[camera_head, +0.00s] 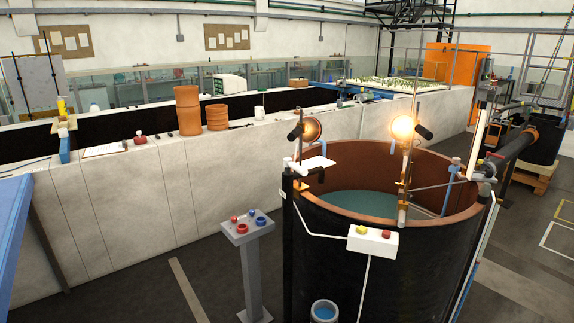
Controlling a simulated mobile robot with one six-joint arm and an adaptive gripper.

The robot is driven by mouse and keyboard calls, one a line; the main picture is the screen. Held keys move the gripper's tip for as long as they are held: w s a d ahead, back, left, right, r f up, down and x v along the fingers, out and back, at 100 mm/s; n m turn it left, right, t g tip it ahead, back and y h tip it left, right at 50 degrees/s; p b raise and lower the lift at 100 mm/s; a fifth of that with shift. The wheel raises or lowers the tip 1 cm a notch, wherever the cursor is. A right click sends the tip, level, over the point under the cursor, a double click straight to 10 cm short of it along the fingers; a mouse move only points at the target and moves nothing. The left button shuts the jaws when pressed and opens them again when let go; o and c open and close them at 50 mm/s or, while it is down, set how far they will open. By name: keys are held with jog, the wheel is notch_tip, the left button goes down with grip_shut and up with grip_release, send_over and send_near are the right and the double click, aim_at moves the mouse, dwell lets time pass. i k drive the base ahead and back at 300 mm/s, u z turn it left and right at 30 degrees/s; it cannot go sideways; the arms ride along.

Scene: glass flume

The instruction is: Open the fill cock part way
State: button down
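A large round black tank (380,260) with a copper-brown inner wall stands at right of centre, with greenish water inside. A grey pipe (515,147) comes from the right to fittings (483,172) at the tank's right rim. A thin rod (440,185) reaches from there across the opening. These fittings may include the fill cock, but they are too small to tell its handle or setting. My gripper is not in view.
A grey pedestal (248,232) with red and blue knobs stands left of the tank. A white box (372,241) with yellow and red buttons is on the tank's front. A long pale wall (150,195) runs behind. Floor right of the tank looks clear.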

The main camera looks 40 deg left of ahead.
aim_at(288, 164)
jog(key=u, duration=1.4)
jog(key=k, duration=0.95)
jog(key=i, duration=0.6)
